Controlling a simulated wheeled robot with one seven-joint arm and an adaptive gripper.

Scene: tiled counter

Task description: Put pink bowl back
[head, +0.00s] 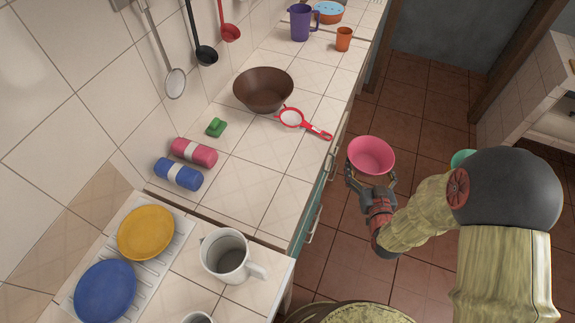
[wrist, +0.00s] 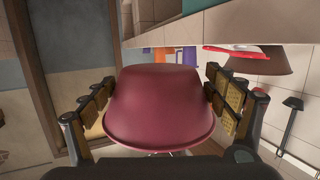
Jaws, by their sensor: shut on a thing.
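The pink bowl (head: 371,155) is held in the air to the right of the counter, above the tiled floor, with its open side facing up in the head view. My gripper (head: 371,184) is shut on it from the near side. In the wrist view, the pink bowl (wrist: 160,105) fills the middle, and the padded fingers of my gripper (wrist: 160,103) are on both its sides.
The counter (head: 240,200) holds a brown bowl (head: 263,92), a red strainer (head: 292,118), rolled cloths (head: 194,152), a white mug (head: 225,258), and yellow (head: 146,232) and blue (head: 105,291) plates. A purple jug (head: 300,22) and orange cup (head: 344,39) stand farther back. Bare tiles lie mid-counter.

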